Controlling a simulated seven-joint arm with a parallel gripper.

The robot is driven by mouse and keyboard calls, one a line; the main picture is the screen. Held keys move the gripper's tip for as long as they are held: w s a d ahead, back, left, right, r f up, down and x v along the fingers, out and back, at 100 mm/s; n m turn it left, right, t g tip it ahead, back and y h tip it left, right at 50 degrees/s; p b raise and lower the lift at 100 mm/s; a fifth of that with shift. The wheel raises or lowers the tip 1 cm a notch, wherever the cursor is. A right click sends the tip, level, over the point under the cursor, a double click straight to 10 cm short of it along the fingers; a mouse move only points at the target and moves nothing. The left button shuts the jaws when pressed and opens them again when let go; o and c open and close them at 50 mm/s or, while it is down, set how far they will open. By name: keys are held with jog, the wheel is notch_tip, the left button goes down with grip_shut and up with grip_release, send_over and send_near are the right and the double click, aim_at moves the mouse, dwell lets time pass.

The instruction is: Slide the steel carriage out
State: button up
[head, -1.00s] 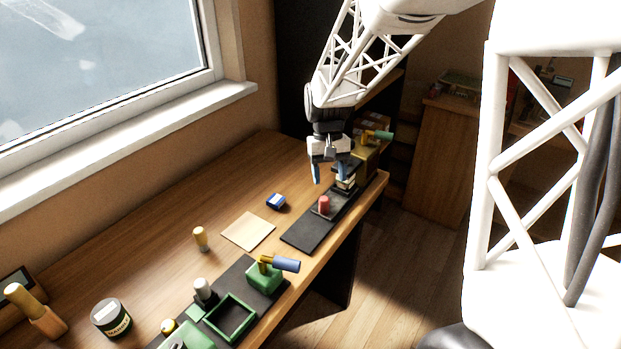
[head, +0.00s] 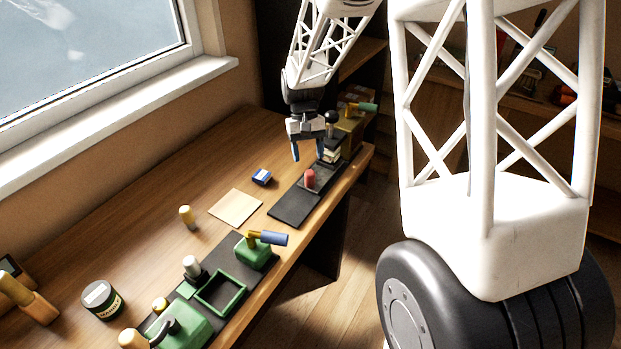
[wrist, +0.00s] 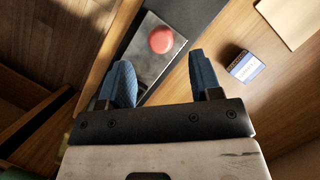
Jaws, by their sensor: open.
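The steel carriage (wrist: 143,57) is a grey metal plate with a round red knob (wrist: 160,40) on top. It sits on a long dark track, and the red knob (head: 310,179) stands upright in the head view. My gripper (wrist: 162,74) is open and empty, with its two blue fingers apart. In the wrist view the knob lies beyond the fingertips, between their lines, not touched. In the head view my gripper (head: 308,152) hangs above the bench, near the far end of the track.
The dark track (head: 288,208) runs along the bench's front edge. A blue box (head: 262,177) and tan sheet (head: 235,207) lie left of the track. A yellowish block with a green handle (head: 350,122) stands behind.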

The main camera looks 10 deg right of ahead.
aim_at(310, 172)
jog(key=shift+x, duration=3.85)
grip_shut()
